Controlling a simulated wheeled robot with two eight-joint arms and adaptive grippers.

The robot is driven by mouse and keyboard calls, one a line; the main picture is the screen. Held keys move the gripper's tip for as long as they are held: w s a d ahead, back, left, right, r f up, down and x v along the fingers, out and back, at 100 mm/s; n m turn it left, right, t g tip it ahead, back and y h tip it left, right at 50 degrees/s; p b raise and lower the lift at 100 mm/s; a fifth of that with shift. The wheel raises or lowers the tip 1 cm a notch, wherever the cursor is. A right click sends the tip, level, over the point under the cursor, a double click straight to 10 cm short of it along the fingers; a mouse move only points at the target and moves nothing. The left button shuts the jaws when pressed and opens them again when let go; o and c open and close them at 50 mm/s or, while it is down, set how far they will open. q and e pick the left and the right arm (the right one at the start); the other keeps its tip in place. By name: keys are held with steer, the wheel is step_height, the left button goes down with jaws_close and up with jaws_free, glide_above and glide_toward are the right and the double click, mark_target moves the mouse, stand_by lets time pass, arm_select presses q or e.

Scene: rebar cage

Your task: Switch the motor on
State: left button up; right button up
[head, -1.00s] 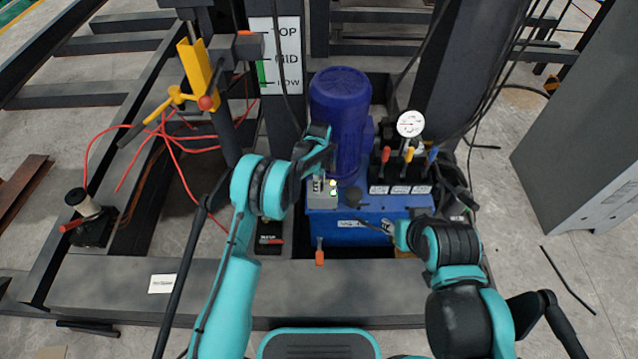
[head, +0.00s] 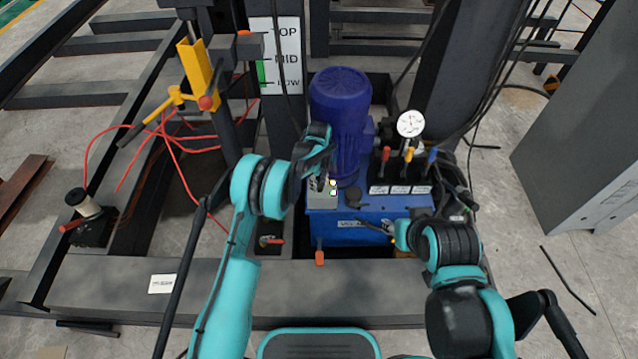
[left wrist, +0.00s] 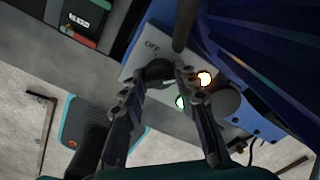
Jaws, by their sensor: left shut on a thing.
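The blue motor (head: 340,105) stands upright on the blue power unit. In front of it is a grey switch box (head: 322,200), marked OFF on its face (left wrist: 150,52) in the left wrist view. My left gripper (head: 322,172) is at this box. In the left wrist view its fingers (left wrist: 166,80) are closed around a dark switch knob (left wrist: 155,69), partly hidden by them. Beside it are a bright amber-white lamp (left wrist: 204,78) and a green lamp (left wrist: 180,102). My right gripper (head: 388,231) is low over the front of the blue tank (head: 345,232); its jaws are too small to judge.
Red, orange and blue valve levers (head: 408,155) and a pressure gauge (head: 411,124) stand right of the motor. An orange-tipped lever (head: 319,257) sticks out in front of the tank. A TOP/MID/LOW sign (head: 287,58) is on the post behind. Black hoses hang at the right.

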mark_target(319, 184)
arm_select(q)
steer(key=o, duration=1.2)
steer(key=shift+c, duration=0.2)
steer(key=shift+r, duration=0.1)
step_height(319, 184, up, 12)
